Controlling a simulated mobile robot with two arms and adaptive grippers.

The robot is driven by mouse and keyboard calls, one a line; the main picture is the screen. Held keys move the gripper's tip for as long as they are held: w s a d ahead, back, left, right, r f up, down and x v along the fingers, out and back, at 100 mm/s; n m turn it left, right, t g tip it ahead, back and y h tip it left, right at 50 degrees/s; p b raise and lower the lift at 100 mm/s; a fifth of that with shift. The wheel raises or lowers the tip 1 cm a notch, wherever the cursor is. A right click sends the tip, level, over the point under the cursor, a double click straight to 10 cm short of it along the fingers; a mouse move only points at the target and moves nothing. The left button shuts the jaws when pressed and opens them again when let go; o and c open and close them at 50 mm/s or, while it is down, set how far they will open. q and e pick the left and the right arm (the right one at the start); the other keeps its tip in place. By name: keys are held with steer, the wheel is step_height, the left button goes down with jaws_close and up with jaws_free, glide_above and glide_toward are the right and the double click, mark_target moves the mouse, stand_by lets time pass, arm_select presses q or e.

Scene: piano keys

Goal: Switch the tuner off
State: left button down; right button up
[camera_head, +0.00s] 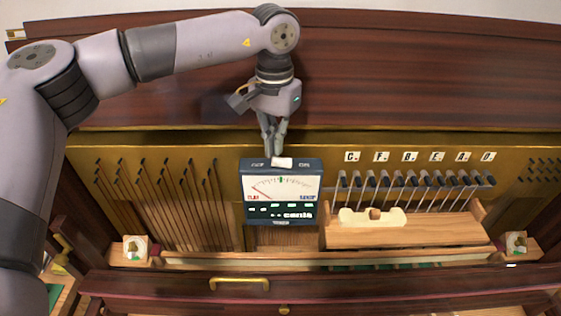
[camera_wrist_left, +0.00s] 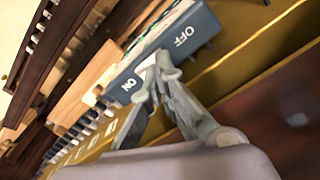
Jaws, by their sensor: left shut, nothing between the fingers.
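The tuner (camera_head: 283,207) is a dark grey-blue box with a white needle meter on its front. A small white switch (camera_head: 282,162) sits on its top edge, between two small labels. In the left wrist view, the tuner's top (camera_wrist_left: 202,22) reads OFF toward the upper right and ON toward the lower left. My left gripper (camera_head: 273,153) points down, shut and empty, with its tips close to the switch. My right gripper is out of view.
A row of hammers (camera_head: 415,180) under lettered labels is right of the tuner, above a wooden block (camera_head: 372,217). Thin rods (camera_head: 165,200) stand to its left. The brass panel (camera_head: 220,148) lies behind. A brass handle (camera_head: 239,284) is on the front rail.

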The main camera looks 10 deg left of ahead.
mark_target(276, 159)
arm_select(q)
steer(key=shift+f, duration=0.25)
steer(key=shift+s+f+b, duration=0.1)
steer(key=shift+f+b, duration=0.8)
steer(key=shift+f, duration=0.1)
stand_by(0.7)
steer(key=shift+r+p, duration=0.7)
steer(key=shift+r, duration=0.2)
steer(key=shift+r+p, duration=1.7)
steer(key=shift+r, duration=0.95)
steer(key=shift+f, duration=0.1)
